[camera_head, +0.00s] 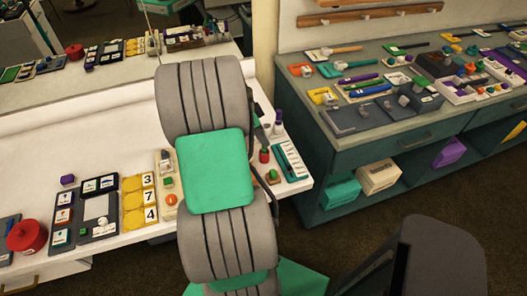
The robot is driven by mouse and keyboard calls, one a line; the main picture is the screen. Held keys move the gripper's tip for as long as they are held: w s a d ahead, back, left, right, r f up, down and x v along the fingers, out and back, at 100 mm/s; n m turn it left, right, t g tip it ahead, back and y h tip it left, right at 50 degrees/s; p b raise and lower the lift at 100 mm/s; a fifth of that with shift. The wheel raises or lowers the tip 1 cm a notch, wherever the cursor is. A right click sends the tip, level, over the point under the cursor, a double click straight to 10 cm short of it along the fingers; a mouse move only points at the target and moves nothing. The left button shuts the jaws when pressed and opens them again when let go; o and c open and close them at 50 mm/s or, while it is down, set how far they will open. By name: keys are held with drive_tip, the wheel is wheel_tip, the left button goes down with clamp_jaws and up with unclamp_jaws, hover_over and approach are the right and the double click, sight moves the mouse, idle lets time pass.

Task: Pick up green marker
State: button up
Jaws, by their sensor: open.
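My grey and green arm fills the middle of the head view and hides part of the white table behind it. My gripper's fingertips do not show. Dark parts stick out along the arm's right side, but I cannot tell whether they belong to the gripper. On the right counter, a slim green stick (363,84) lies beside a purple one (361,77); it may be the green marker. Another long green item (408,46) lies farther back. They are too small to identify surely, and I see nothing held.
The white table (130,120) bears a red pot (27,237), number tiles (149,181) and small trays. The green counter (345,145) is crowded with tools and blocks. Boxes (378,177) sit on its lower shelf. A dark grey block (440,262) stands at the bottom right.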

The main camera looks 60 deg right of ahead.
sight(264, 150)
drive_tip(key=x, duration=0.2)
drive_tip(key=p+x, duration=0.1)
drive_tip(key=x, duration=0.1)
drive_tip(key=shift+w+f, duration=0.15)
drive_tip(key=shift+f, duration=0.3)
clamp_jaws()
